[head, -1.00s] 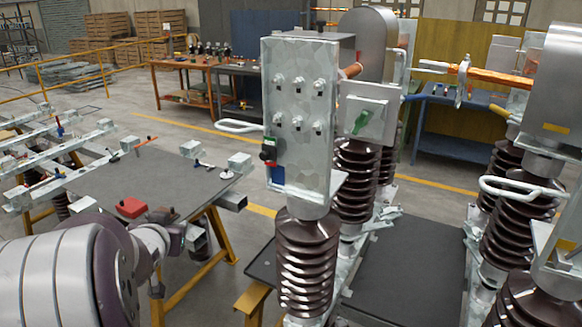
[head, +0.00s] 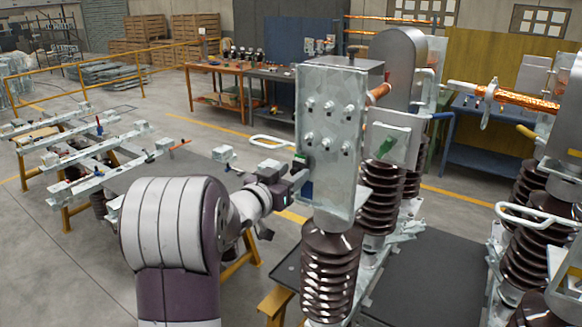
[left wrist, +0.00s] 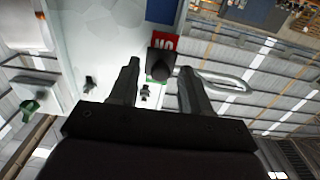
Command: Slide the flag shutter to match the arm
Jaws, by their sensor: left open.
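The flag shutter is on the front of the tall galvanised plate (head: 328,140). In the left wrist view it shows a red face (left wrist: 165,40) with white letters, a thin green edge and a black knob (left wrist: 160,64). My left gripper (head: 294,174) is at the plate's left edge and hides most of the shutter in the head view. In the left wrist view its open fingers (left wrist: 158,70) stand either side of the knob, with gaps on both sides. The copper arm (head: 510,100) lies roughly level at right; whether it meets its contact is unclear. My right gripper is out of view.
A metal loop handle (head: 268,142) sticks out left of the plate, close to my left wrist. Ribbed brown insulators (head: 330,270) stand below. A green handle (head: 388,146) sits on a side box.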

